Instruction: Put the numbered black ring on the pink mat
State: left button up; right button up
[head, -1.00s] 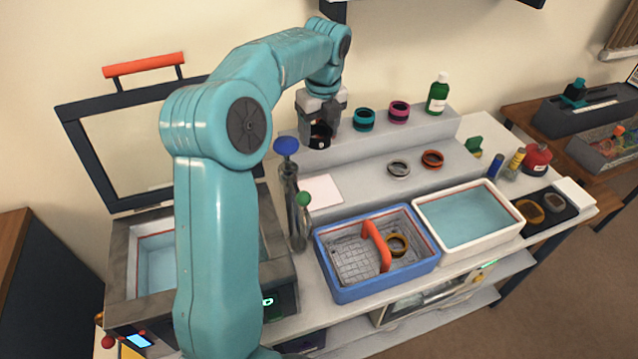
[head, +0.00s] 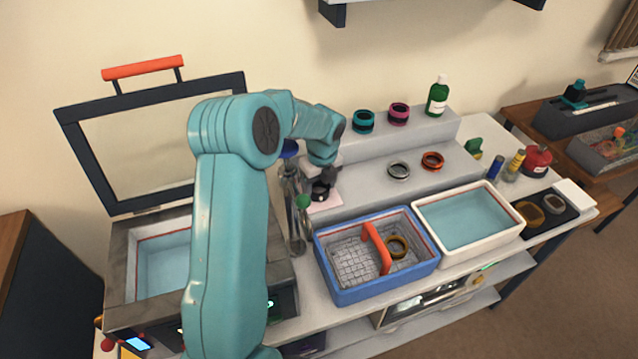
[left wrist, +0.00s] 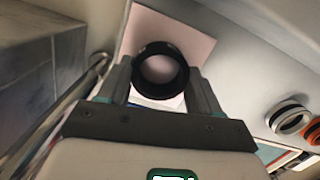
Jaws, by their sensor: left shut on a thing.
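The black ring (left wrist: 160,70) is between the fingers of my left gripper (left wrist: 160,88) in the left wrist view, and the gripper is shut on it. In the head view the ring (head: 320,192) shows small and dark under my left gripper (head: 321,186). The pink mat (left wrist: 190,35) lies behind the ring in the left wrist view. In the head view the pale pink mat (head: 331,200) shows partly, just below the ring, on the lower step. I cannot tell whether the ring touches it. The ring's numbers are too small to read. My right gripper is not in view.
A blue basket tray (head: 350,293) is in front, beside a white water tray (head: 470,243). A grey ring (head: 398,170) and an orange ring (head: 432,161) lie to the right on the step.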

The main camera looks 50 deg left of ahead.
pick_arm(q)
jog(key=shift+f, duration=0.2)
jog(key=o, duration=1)
jog(key=shift+o, duration=0.2)
notch_tip(320, 180, up, 12)
jog(key=d, duration=0.1)
jog(key=shift+d+r, duration=0.25)
jog(key=shift+d, duration=0.05)
jog(key=shift+s, duration=0.1)
